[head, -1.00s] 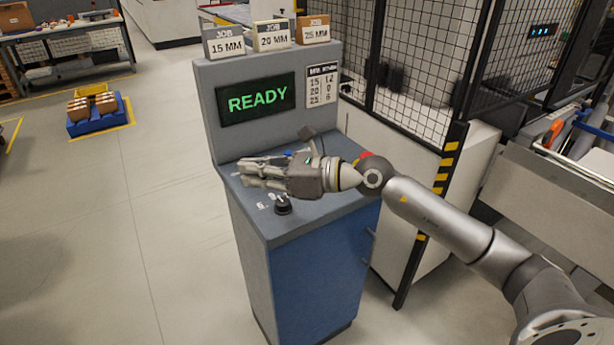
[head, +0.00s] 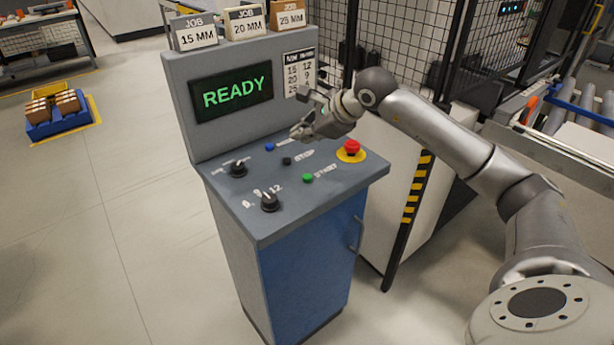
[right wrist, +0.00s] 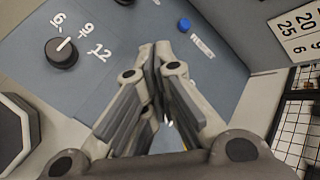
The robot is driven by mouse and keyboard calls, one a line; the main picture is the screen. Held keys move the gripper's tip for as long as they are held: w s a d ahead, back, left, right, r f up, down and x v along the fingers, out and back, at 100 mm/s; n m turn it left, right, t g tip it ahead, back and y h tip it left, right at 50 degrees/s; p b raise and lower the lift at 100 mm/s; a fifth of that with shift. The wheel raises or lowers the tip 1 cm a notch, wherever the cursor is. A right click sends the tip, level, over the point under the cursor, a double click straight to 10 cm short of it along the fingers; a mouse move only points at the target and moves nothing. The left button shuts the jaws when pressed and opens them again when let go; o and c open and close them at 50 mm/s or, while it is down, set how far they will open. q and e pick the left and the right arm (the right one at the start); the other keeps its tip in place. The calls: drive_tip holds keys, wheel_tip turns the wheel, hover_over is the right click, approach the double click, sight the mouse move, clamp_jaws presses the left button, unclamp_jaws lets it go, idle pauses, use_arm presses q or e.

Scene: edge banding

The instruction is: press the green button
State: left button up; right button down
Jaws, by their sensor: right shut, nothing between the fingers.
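The green button (head: 307,178), labelled START, is on the sloping grey top of the control console (head: 225,205). My right gripper (head: 298,133) is shut and empty. In the head view it hovers above the back of the panel, beyond the green button and apart from it. Its shut fingers (right wrist: 155,70) fill the middle of the right wrist view, where I cannot see the green button. My left gripper is not in view.
Near the green button are a red emergency button (head: 352,147), a black STOP button (head: 287,161), a blue button (head: 269,147) and two black knobs, one numbered (head: 269,200). The screen (head: 231,92) reads READY. A mesh fence (head: 415,55) stands behind at right.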

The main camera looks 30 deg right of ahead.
drive_tip(key=f, duration=0.2)
drive_tip(key=b, duration=0.5)
hover_over(305, 179)
wheel_tip(305, 179, down, 6)
drive_tip(key=shift+w+r, duration=0.1)
drive_tip(key=shift+r, duration=0.15)
drive_tip(key=shift+f+b, duration=0.4)
drive_tip(key=shift+f, duration=0.25)
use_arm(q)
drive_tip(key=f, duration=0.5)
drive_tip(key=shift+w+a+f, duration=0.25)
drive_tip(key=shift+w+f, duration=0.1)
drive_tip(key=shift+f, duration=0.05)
use_arm(e)
drive_tip(key=shift+r, duration=0.1)
use_arm(q)
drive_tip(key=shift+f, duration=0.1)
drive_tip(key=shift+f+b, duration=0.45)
drive_tip(key=shift+b, duration=0.05)
use_arm(e)
drive_tip(key=shift+f, duration=0.45)
